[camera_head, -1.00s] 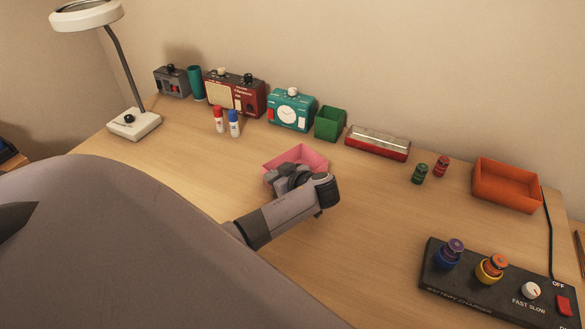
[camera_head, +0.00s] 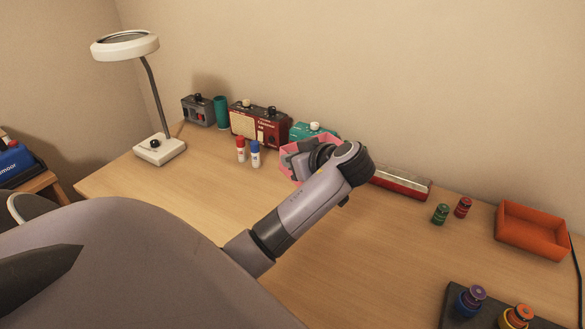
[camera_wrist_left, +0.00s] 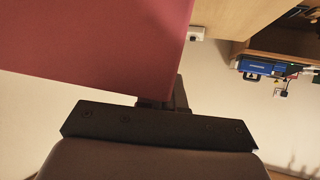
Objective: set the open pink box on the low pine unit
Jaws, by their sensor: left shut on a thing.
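The pink box (camera_head: 287,150) shows only in part in the head view, behind my left gripper (camera_head: 300,160). The gripper is shut on it and holds it above the desk. In the left wrist view the box (camera_wrist_left: 95,40) fills the upper left as a large pink wall. A low wooden unit (camera_head: 47,183), apparently the pine unit, shows only by a corner at the left edge of the head view, beyond the desk. My right gripper is not in view.
A blue case (camera_head: 14,163) sits on that unit. The desk's left front is clear.

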